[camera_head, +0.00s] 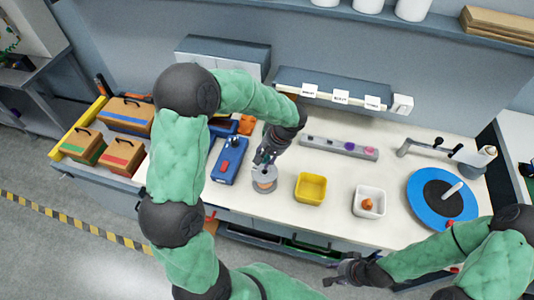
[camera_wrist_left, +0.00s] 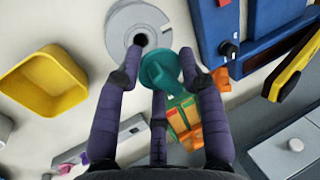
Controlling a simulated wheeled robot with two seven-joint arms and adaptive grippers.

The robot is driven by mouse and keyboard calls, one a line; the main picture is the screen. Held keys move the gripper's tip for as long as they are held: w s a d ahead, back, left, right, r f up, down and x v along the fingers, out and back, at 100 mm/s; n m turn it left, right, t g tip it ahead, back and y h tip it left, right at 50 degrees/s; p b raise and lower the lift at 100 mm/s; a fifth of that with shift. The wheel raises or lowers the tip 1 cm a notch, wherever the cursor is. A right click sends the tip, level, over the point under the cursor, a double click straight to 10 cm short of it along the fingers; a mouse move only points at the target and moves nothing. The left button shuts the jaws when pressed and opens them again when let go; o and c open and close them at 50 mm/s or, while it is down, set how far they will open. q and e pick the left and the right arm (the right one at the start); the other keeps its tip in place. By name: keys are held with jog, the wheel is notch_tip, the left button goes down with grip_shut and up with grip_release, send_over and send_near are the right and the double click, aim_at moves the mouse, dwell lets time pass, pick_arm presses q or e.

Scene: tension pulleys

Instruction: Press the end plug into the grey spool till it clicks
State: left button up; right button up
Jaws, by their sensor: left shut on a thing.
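The grey spool (camera_wrist_left: 122,30) stands on the bench, its dark centre hole showing in the left wrist view; it also shows in the head view (camera_head: 264,186). A teal round end plug (camera_wrist_left: 160,70) sits between the fingertips of my left gripper (camera_wrist_left: 161,62), which is shut on it. The plug is beside the spool's hole in that view, off its centre; I cannot tell the gap in height. In the head view my left gripper (camera_head: 265,160) is right over the spool. My right gripper (camera_head: 340,273) is low, off the bench's front edge, with its finger opening unclear.
A yellow bin (camera_head: 311,188) and a white bin (camera_head: 369,201) with an orange piece stand right of the spool. A blue device (camera_head: 229,160) is close on its left. A grey strip (camera_head: 338,147) lies behind, a blue turntable (camera_head: 420,190) far right.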

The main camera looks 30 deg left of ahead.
pick_arm(q)
jog(key=shift+w+f+b, duration=0.1)
jog(key=shift+f+b, duration=1.25)
jog(key=shift+f, duration=1.6)
jog(key=shift+f+b, duration=0.2)
jog(key=shift+b, duration=0.25)
jog(key=shift+b, duration=0.55)
jog(key=shift+f, duration=0.25)
jog(key=shift+r, duration=0.3)
jog(key=shift+b, duration=0.5)
jog(key=shift+f, duration=0.15)
